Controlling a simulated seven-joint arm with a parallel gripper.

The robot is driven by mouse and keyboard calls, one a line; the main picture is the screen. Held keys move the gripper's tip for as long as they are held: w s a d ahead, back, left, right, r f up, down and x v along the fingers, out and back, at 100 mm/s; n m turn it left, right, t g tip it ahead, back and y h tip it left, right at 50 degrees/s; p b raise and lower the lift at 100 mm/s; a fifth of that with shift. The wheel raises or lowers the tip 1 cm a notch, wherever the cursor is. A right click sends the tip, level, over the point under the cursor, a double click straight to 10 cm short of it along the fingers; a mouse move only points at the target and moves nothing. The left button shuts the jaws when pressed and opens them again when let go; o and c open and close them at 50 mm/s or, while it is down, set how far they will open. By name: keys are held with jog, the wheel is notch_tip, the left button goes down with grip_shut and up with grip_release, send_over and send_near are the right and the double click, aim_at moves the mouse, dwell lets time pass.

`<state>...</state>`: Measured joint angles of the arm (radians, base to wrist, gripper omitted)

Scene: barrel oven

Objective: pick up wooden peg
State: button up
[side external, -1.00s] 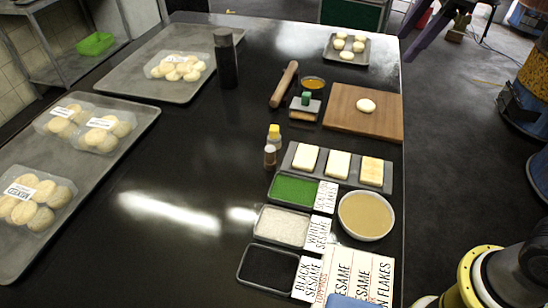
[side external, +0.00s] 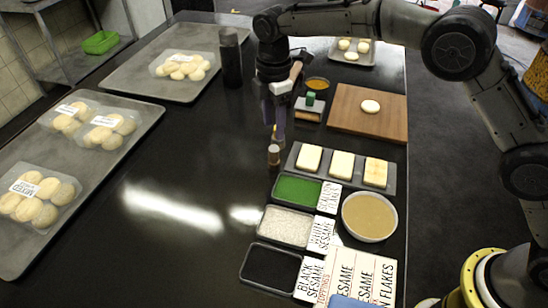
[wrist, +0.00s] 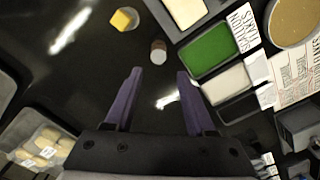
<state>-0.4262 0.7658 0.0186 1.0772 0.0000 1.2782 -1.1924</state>
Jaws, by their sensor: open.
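My gripper (side external: 279,138) points down above the counter, slightly behind the cylinder in the side view. In the wrist view my gripper (wrist: 159,72) has its two purple fingers spread, with nothing between them. A yellow-topped bottle (wrist: 125,19) stands apart from the cylinder; my fingers mostly hide it in the side view.
A tray of bread slices (side external: 292,158), a green topping tray (side external: 296,190) and a bowl (side external: 369,217) are close on the right. A rolling pin (side external: 296,71) is partly hidden behind my gripper. A dark bottle (side external: 231,62) stands farther back. The counter left of the cylinder is clear.

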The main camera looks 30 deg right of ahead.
aim_at(274, 157)
notch_tip(274, 157, down, 12)
jog(key=shift+w+d+f, duration=0.1)
jog(key=shift+w+d, duration=0.05)
grip_shut()
dwell(0.6)
